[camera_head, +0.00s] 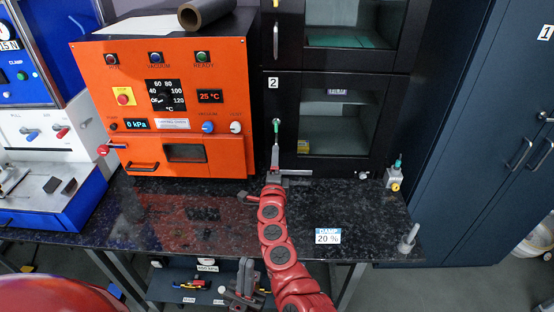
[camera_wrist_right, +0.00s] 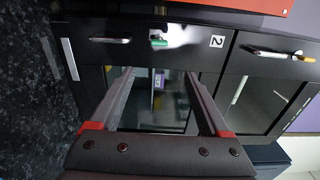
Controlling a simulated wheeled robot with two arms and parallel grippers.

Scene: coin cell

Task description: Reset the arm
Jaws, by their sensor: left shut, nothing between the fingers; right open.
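My right arm, red, reaches from the bottom of the head view up to the front of the black cabinet marked 2 (camera_head: 288,110). Its grey gripper (camera_head: 287,175) is low before the cabinet front, over the dark counter. In the right wrist view the right gripper (camera_wrist_right: 159,76) is open and empty, with its two fingers apart and pointing at the cabinet (camera_wrist_right: 190,60). Whether it touches the cabinet cannot be told. My left gripper (camera_head: 246,270) is shut and empty at the bottom middle of the head view, below the counter's front edge. Most of my left arm is hidden.
An orange vacuum oven (camera_head: 215,150) stands left of the cabinet. A blue and white press (camera_head: 50,205) is at the far left. The speckled counter (camera_head: 180,225) is mostly clear, with a 20 % label (camera_head: 328,236). A small bottle (camera_head: 394,176) stands at right.

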